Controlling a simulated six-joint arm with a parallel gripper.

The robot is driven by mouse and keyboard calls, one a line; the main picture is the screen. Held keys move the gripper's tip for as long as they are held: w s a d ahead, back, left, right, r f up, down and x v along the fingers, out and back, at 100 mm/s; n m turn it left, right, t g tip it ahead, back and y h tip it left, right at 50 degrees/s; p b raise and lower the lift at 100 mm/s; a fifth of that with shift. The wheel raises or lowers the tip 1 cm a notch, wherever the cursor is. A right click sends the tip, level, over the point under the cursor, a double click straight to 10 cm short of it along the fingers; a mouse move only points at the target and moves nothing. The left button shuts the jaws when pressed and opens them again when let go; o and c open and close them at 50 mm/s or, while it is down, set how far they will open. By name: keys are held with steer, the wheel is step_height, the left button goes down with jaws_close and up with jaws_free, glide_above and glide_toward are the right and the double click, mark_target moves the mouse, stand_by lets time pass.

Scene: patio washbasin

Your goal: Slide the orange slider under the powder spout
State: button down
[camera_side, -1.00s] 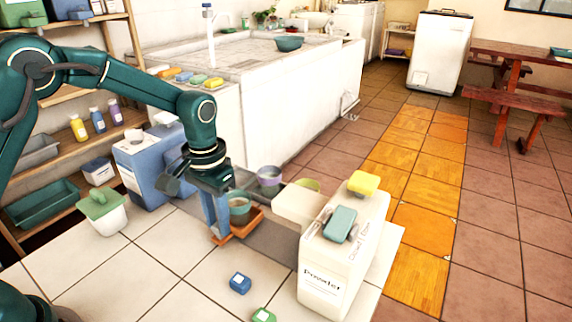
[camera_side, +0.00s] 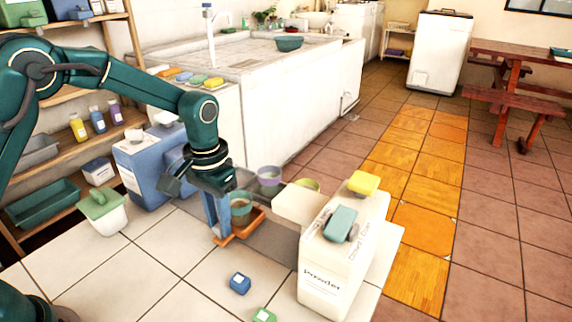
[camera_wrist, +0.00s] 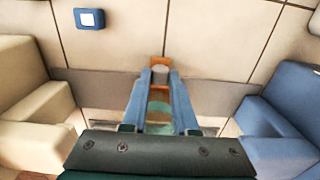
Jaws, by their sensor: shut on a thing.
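The orange slider (camera_side: 257,219) lies on a dark grey track (camera_side: 283,240) between the two dispensers. A green cup (camera_side: 240,207) with brownish contents stands on it. My gripper (camera_side: 220,230) points down with its blue fingers shut on the slider's near end. In the wrist view the orange end (camera_wrist: 160,61) shows at the fingertips (camera_wrist: 160,74). The white dispenser (camera_side: 325,285) labelled "Powder" stands to the right, its spout block (camera_side: 297,203) jutting left over the track. The slider and cup are left of the spout, with a gap between. The fingers partly hide the slider.
A blue dispenser (camera_side: 140,165) stands left of the track. A green-lidded tub (camera_side: 103,212) is at left. A small blue block (camera_side: 240,283) and a green one (camera_side: 264,315) lie in front.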

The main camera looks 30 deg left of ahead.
steer(key=d, duration=1.1)
steer(key=shift+d, duration=0.15)
steer(key=c, duration=0.7)
jaws_free()
steer(key=shift+r, duration=0.15)
steer(key=shift+r, duration=2.45)
